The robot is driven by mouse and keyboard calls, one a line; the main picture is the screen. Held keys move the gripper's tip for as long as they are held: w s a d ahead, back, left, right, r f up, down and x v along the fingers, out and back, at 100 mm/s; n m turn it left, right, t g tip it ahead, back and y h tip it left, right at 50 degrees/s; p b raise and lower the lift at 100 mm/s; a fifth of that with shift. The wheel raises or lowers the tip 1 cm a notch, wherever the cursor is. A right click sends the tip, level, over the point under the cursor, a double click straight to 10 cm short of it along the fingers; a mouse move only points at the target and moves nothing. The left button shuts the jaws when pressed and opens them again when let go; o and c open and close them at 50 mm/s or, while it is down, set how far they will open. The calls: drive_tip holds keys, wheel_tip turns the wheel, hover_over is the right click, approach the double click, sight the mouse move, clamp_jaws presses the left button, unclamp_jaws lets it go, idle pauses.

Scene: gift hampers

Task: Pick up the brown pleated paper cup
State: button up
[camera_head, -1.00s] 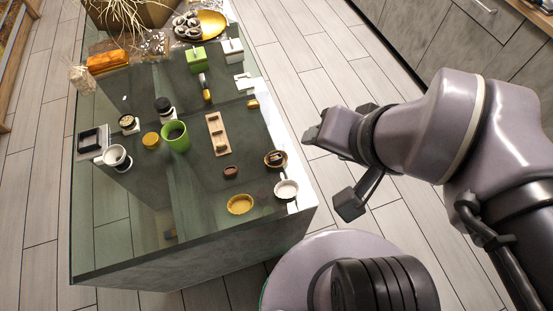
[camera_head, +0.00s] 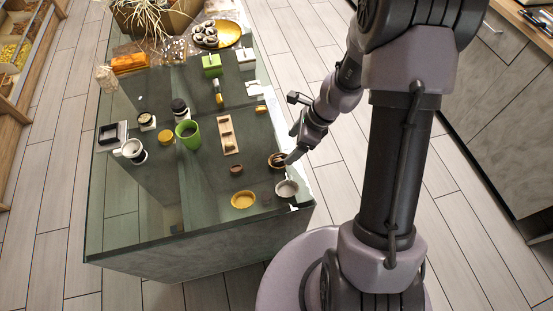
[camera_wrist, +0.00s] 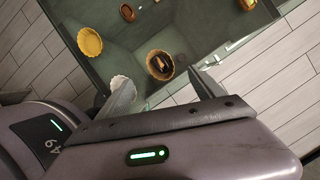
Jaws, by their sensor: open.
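The brown cup (camera_head: 276,160) stands near the right edge of the dark glass-topped table. It has a tan rim and holds dark pieces with one lighter piece. In the wrist view the cup (camera_wrist: 160,65) lies just beyond my gripper (camera_wrist: 163,90), between the lines of its two fingers. My gripper (camera_head: 294,145) is open and empty, close to the cup at the table's right edge. I cannot tell whether a finger touches the cup. Pleats are hard to make out.
A white pleated cup (camera_head: 286,188) stands close in front, partly behind a finger in the wrist view. A yellow pleated cup (camera_head: 243,200) and a small brown dish (camera_head: 236,169) are to the left. A wooden tray (camera_head: 228,146) and green cup (camera_head: 187,134) stand farther left.

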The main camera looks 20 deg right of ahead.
drive_tip(key=b, duration=0.1)
hover_over(280, 159)
drive_tip(key=d, duration=0.2)
drive_tip(key=f, duration=0.2)
drive_tip(key=s+f, duration=0.1)
drive_tip(key=f, duration=0.1)
drive_tip(key=b+x, duration=0.3)
drive_tip(key=x, duration=0.2)
drive_tip(key=shift+f, duration=0.25)
drive_tip(key=shift+r, duration=0.2)
drive_tip(key=c, duration=1.4)
